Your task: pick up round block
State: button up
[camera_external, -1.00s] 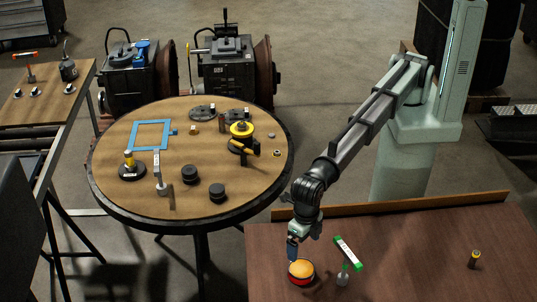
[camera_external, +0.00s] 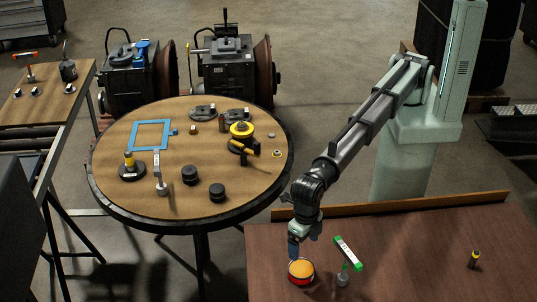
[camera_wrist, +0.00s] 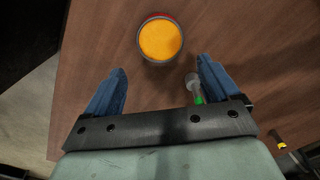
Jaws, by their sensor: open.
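The round block (camera_external: 301,270) has an orange-yellow top and a red and dark side. It stands on the brown table near the table's left front edge. In the wrist view the round block (camera_wrist: 160,38) lies ahead of the fingertips, roughly midway between them sideways. My gripper (camera_external: 296,249) is just above and behind the block in the external view. Its blue fingers show spread apart and empty in the wrist view (camera_wrist: 161,72). The fingers hide no part of the block in the wrist view.
A small yellow-black item (camera_external: 474,260) is farther right on the brown table (camera_external: 420,255). A round table (camera_external: 130,200) with several parts stands to the left.

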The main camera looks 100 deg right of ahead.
notch_tip(320, 180, up, 4)
jog(key=m, duration=1.5)
send_over(218, 187)
jog(key=f, duration=0.8)
jog(key=shift+w+a+f, duration=0.15)
jog(key=shift+a+f, duration=0.05)
jog(key=shift+a, duration=0.2)
jog(key=shift+d+f, duration=0.2)
jog(key=shift+f, duration=1.1)
jog(key=shift+d+f, duration=0.15)
jog(key=shift+f, duration=1.1)
grip_shut()
